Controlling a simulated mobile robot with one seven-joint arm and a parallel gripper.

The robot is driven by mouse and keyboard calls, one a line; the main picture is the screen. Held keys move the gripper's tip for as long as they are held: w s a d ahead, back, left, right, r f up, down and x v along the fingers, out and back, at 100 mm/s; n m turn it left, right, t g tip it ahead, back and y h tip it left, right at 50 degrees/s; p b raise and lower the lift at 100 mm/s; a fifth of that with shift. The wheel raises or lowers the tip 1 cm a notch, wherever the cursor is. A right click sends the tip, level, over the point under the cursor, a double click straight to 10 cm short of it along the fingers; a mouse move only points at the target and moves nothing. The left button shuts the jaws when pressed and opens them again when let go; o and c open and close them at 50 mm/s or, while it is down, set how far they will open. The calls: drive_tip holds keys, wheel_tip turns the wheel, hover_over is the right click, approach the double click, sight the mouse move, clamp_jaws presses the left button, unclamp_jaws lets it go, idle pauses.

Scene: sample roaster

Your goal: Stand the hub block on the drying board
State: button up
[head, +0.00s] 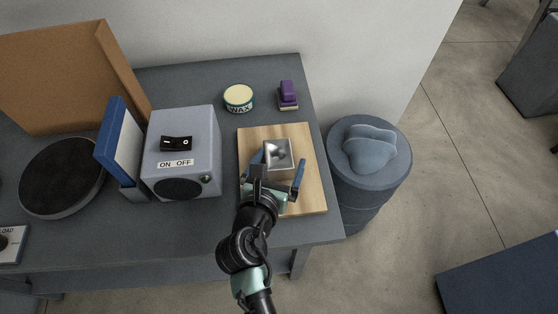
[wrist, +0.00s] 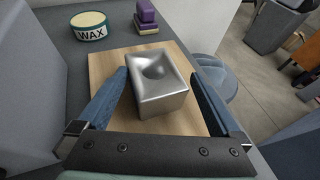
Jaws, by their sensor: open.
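The hub block is a silver metal block (head: 279,153) with a round hollow in its top. It stands on the drying board (head: 308,188), a pale wooden board near the table's right end. In the wrist view the block (wrist: 159,98) rests on the wooden board (wrist: 104,65) between my two blue fingers. My gripper (head: 277,172) is open around the block. In the wrist view my gripper (wrist: 172,100) shows a gap between the right finger and the block; the left finger is close to it, and I cannot tell if they touch.
A grey box with an ON/OFF switch (head: 205,125) stands left of the board. A wax tin (head: 239,98) and a purple brush (head: 288,95) sit behind it. A round grey bin (head: 375,190) stands on the floor right of the table. The table front (head: 185,235) is clear.

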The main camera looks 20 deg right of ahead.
drive_tip(key=v, duration=1.2)
drive_tip(key=w+a+r+m+t+y, duration=0.1)
drive_tip(key=w+a+r+m+t, duration=0.2)
drive_tip(key=r+m, duration=0.5)
drive_tip(key=w+r+m+t+y, duration=0.25)
drive_tip(key=w+r, duration=0.25)
drive_tip(key=r, duration=0.6)
drive_tip(key=w+a+r+m+t, duration=0.2)
drive_tip(key=w+r+m+t, duration=0.15)
drive_tip(key=r+m, duration=0.45)
drive_tip(key=s+a+r+m+t+y, duration=0.1)
drive_tip(key=s+r+m+t, duration=0.3)
drive_tip(key=r, duration=0.9)
drive_tip(key=s+a+r+m+t+y, duration=0.1)
drive_tip(key=s+r+m+t+y, duration=0.2)
drive_tip(key=r, duration=1.1)
drive_tip(key=s+m, duration=0.2)
drive_tip(key=shift+a+m+t+y+p, duration=0.2)
drive_tip(key=shift+m+t+y+p, duration=0.1)
drive_tip(key=shift+m+t+y, duration=0.1)
drive_tip(key=shift+s, duration=0.1)
wheel_tip(320, 180, up, 3)
drive_tip(key=p, duration=0.3)
drive_tip(key=shift+r, duration=0.1)
